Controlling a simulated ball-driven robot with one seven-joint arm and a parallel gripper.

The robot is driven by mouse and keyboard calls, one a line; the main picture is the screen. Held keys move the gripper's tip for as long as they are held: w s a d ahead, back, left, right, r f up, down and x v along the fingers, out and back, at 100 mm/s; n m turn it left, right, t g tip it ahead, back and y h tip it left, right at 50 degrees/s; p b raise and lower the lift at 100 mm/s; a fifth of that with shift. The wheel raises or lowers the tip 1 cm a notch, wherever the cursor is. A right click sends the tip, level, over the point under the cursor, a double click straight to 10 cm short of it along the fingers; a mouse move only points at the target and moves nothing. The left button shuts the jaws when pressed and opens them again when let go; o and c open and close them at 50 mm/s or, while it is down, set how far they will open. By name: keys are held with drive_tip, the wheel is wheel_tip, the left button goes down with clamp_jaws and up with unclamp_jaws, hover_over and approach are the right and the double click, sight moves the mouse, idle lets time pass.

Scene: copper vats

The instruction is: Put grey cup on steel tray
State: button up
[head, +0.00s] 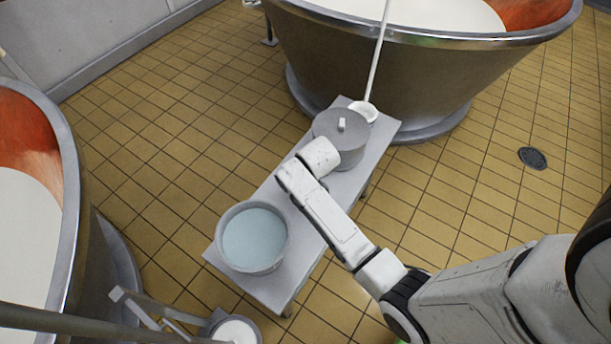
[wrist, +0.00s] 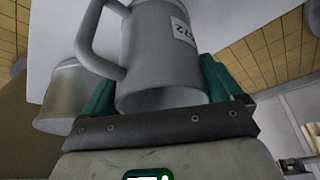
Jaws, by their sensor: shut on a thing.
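A grey cup (wrist: 158,55) with a side handle and a small white number label is between the green fingers of my gripper (wrist: 163,84) in the wrist view. My gripper is shut on the cup's body. In the head view my arm's white end part hides both the gripper and the cup, above the middle of the narrow grey bench (head: 276,284). I cannot pick out the steel tray with certainty in either view. I cannot tell whether the cup touches a surface.
A bucket of bluish liquid (head: 252,240) stands at the bench's near end. A lidded grey pot (head: 338,128) and a white long-handled ladle (head: 364,111) are at its far end. Large vats stand behind (head: 400,70) and left (head: 72,200). A metallic vessel (wrist: 62,95) shows beside the cup.

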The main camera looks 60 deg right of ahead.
drive_tip(key=shift+f, duration=0.1)
drive_tip(key=o, duration=1.1)
